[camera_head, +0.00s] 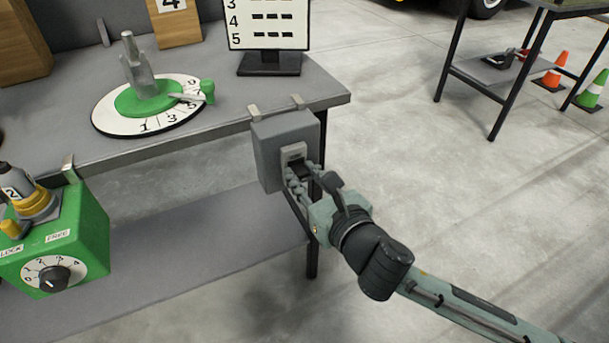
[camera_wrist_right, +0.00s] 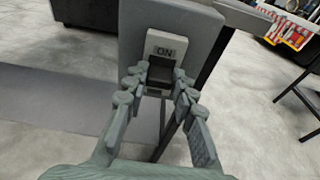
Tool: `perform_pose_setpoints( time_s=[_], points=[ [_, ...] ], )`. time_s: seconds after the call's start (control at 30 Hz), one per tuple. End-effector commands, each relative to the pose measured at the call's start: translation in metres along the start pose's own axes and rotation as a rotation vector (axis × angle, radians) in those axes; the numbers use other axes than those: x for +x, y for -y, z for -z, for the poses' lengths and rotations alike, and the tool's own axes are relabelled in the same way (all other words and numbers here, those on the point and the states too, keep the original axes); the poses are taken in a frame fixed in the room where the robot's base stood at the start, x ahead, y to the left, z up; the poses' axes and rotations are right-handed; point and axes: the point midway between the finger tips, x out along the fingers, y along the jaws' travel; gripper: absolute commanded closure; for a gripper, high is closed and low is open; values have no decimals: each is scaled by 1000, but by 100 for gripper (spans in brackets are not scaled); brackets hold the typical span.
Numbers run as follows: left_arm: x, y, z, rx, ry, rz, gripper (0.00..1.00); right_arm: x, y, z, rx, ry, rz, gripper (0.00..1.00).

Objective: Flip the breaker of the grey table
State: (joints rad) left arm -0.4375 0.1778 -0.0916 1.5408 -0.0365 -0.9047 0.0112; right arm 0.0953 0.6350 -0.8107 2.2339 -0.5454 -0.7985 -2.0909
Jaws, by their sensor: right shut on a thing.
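The grey breaker box (camera_head: 275,148) hangs by clips at the right front corner of the grey table (camera_head: 225,122). Its light switch plate (camera_head: 292,151) faces my right arm. In the right wrist view the plate (camera_wrist_right: 166,45) reads "ON" above a black switch lever (camera_wrist_right: 160,75). My right gripper (camera_head: 298,175) is at the front of the box. In the wrist view its two fingers (camera_wrist_right: 158,84) stand on either side of the lever and are shut on it. The fingers partly hide the lever's lower part. My left gripper is not in view.
A round numbered dial with a green hub (camera_head: 150,100) sits on the table. A green box with a knob (camera_head: 60,240) hangs at the left front edge. A lower shelf (camera_head: 190,260) runs beneath. The floor to the right is clear up to another table with cones.

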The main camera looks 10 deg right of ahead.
Motion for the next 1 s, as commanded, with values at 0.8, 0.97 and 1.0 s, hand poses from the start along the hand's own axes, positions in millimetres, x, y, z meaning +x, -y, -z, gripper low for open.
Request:
perform_pose_setpoints(
  time_s=[0.8,0.97,1.0],
  points=[
    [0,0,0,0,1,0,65,0,0,-2,1,-23,0,53],
    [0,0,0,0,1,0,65,0,0,-2,1,-24,0,53],
    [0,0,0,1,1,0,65,0,0,-2,1,-24,0,53]
  ],
)
